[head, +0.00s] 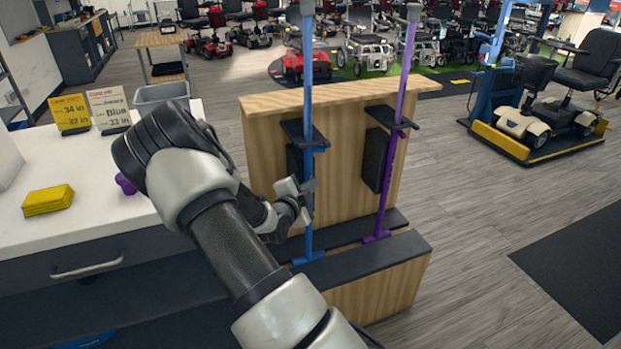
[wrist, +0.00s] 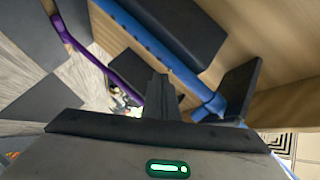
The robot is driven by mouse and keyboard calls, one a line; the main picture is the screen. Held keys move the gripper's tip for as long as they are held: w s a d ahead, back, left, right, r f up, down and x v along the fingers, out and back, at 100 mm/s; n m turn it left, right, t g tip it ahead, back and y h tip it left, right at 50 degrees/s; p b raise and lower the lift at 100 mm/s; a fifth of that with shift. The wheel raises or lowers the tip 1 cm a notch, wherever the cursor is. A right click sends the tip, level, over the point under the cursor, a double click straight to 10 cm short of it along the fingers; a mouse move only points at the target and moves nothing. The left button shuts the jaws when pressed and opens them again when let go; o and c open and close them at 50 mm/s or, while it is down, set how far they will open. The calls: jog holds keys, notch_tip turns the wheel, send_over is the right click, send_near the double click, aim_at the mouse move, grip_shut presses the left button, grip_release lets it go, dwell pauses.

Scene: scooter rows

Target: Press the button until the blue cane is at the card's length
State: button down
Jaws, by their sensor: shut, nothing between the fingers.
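The blue cane (head: 308,85) stands upright in a wooden rack, through a black bracket; its shaft crosses the wrist view (wrist: 150,38). The purple cane (head: 404,80) stands to its right. My gripper (head: 308,188) is shut and empty, close beside the blue shaft below the bracket; I cannot tell whether it touches. The closed fingers also show in the wrist view (wrist: 158,92). I cannot make out the button. A white card (head: 110,108) reads "Blue 33 in". A yellow card (head: 71,114) beside it shows 34 in and 32 in.
The wooden rack (head: 270,125) has a dark base ledge. The white counter (head: 95,215) at left holds a yellow block (head: 48,200) and a small purple object (head: 125,184). A grey bin (head: 162,93) is behind. Floor at right is open; scooters stand farther back.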

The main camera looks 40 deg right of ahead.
jog(key=shift+w+d+r+p, duration=0.15)
jog(key=shift+w+p, duration=0.15)
jog(key=shift+w, duration=0.4)
dwell(0.9)
jog(key=shift+s+a+p, duration=0.15)
jog(key=shift+s+p, duration=0.15)
jog(key=shift+s, duration=0.25)
jog(key=shift+s+a+p, duration=0.15)
jog(key=shift+s+p, duration=0.1)
jog(key=shift+s, duration=0.35)
jog(key=s+p, duration=0.1)
jog(key=s, duration=0.1)
jog(key=s+a+p, duration=0.1)
jog(key=s, duration=0.1)
jog(key=shift+s, duration=0.4)
dwell(2.7)
